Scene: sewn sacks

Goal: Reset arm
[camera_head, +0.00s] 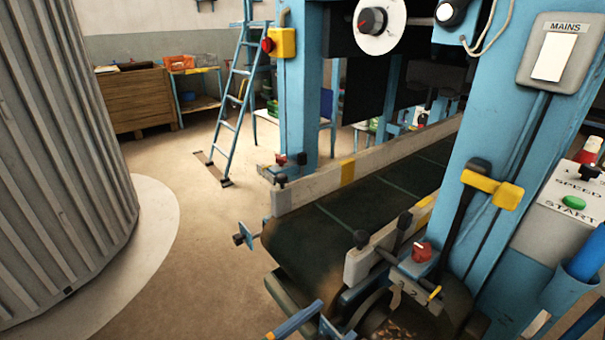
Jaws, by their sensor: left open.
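My left gripper (310,325) shows only in part at the bottom edge, below the near end of the conveyor. Blue and grey pieces show there, and its jaws stand open with nothing seen between them. Most of it is cut off by the frame, and I cannot tell whether it touches the conveyor frame. My right gripper cannot be made out.
A dark conveyor belt (350,215) with pale side rails runs back through a blue machine frame (297,110). A control box (560,210) stands right. A ribbed silo (55,170) stands left. Open floor (200,240) lies between, with a blue ladder (236,100) behind.

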